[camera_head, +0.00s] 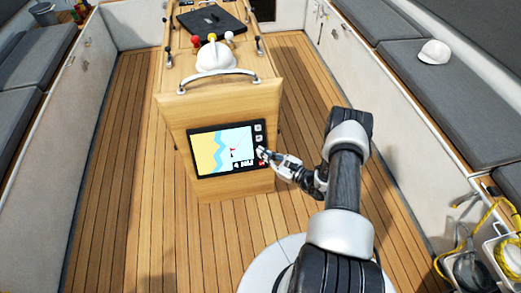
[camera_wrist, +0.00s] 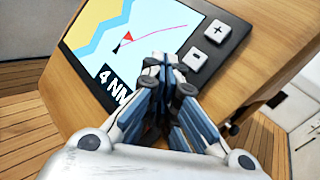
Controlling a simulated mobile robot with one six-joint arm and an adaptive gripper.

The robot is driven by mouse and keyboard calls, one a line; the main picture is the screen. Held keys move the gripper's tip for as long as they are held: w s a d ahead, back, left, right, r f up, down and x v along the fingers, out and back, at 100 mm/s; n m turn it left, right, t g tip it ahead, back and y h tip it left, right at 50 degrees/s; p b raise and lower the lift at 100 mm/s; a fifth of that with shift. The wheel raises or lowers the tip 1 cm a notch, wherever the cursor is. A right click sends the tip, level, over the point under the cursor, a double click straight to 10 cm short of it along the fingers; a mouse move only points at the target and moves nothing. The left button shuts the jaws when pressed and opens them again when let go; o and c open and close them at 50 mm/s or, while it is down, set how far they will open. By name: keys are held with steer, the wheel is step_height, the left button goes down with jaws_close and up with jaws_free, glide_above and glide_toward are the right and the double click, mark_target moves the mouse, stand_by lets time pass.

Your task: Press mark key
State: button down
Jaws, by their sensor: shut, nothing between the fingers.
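The chart plotter (camera_head: 207,150) is set in the end face of the wooden console, its screen showing a yellow and blue chart with a red marker. It also fills the upper part of the wrist view (camera_wrist: 95,45). Its plus key (camera_wrist: 216,32) and minus key (camera_wrist: 195,59) are in plain sight. My gripper (camera_head: 264,153) is shut and empty, its fingertips at the lower keys on the plotter's right edge. In the wrist view my gripper (camera_wrist: 172,85) covers the keys below minus, so the mark key cannot be made out there. Contact cannot be told.
The wooden console (camera_head: 220,100) carries a white dome, levers with coloured knobs and a curved rail. Grey cushioned benches (camera_head: 420,75) line both sides, with a white cap (camera_head: 434,52) on the right one. Yellow rope (camera_head: 465,235) lies at lower right. The teak floor is clear.

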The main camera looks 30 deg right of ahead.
steer(key=shift+s, duration=0.1)
steer(key=s+p, duration=0.1)
steer(key=s+a+r+p, duration=0.1)
steer(key=s+r+p, duration=0.1)
steer(key=s, duration=0.1)
steer(key=shift+s+a+r, duration=0.1)
steer(key=shift+a+r, duration=0.05)
stand_by(0.4)
stand_by(0.7)
